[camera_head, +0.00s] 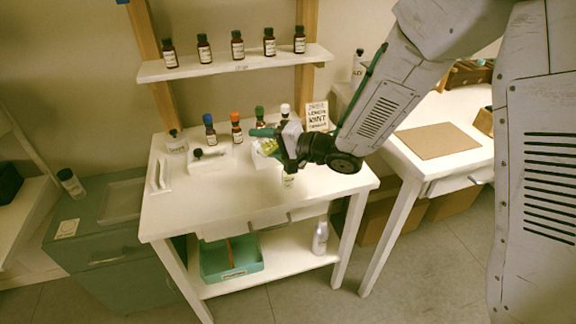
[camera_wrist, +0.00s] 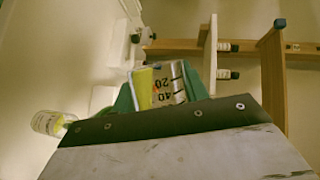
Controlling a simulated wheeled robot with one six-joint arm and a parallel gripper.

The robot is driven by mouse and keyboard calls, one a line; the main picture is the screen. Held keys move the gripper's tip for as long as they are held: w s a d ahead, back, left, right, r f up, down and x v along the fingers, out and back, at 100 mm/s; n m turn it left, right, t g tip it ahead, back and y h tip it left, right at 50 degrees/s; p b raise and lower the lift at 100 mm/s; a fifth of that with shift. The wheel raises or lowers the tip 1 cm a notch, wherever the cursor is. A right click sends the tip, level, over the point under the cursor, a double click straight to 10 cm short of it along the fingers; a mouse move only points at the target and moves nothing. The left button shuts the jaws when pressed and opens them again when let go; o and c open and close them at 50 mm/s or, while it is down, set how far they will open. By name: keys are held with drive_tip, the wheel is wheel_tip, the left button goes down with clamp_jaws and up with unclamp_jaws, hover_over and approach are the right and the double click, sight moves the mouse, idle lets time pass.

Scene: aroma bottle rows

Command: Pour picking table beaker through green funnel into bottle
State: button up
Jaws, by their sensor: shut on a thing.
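My gripper (camera_head: 276,143) is over the right half of the white table and is shut on a beaker. The beaker (camera_wrist: 165,86) shows between the green fingers in the wrist view, with 20 and 40 marks and yellow contents. In the head view it is a small yellowish patch (camera_head: 268,147), mostly hidden by the gripper. A small clear bottle with a pale label and yellow contents (camera_wrist: 47,122) is left of the gripper in the wrist view. A small bottle (camera_head: 288,180) stands on the table below the gripper in the head view. I cannot make out the green funnel.
Brown bottles with blue (camera_head: 210,131), orange (camera_head: 236,129) and green (camera_head: 260,118) caps stand at the table's back. A shelf (camera_head: 215,68) holds several dark bottles above. A sign (camera_head: 316,116) stands at back right. The table's front left (camera_head: 190,210) is clear.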

drive_tip(key=shift+w+d+r+m+y, duration=0.15)
drive_tip(key=shift+r+m+y, duration=0.25)
drive_tip(key=shift+m, duration=0.2)
drive_tip(key=shift+w+d+r+m+y, duration=0.15)
drive_tip(key=shift+r+m+y, duration=0.2)
drive_tip(key=shift+m, duration=0.25)
idle(4.5)
idle(0.5)
drive_tip(key=shift+s+a+f+n+h, duration=0.15)
drive_tip(key=shift+f+n+h, duration=0.2)
drive_tip(key=shift+n, duration=0.2)
drive_tip(key=shift+s+a+f+n+h, duration=0.1)
drive_tip(key=shift+f+n+h, duration=0.25)
drive_tip(key=shift+n, duration=0.2)
drive_tip(key=shift+s+a+f+n+h, duration=0.15)
drive_tip(key=shift+f+n+h, duration=0.25)
drive_tip(key=shift+n, duration=0.4)
drive_tip(key=n+h, duration=0.1)
drive_tip(key=f+n+t, duration=0.1)
drive_tip(key=shift+s+a+f+n+h, duration=0.1)
drive_tip(key=shift+s+n+h, duration=0.05)
drive_tip(key=shift+n+h, duration=0.2)
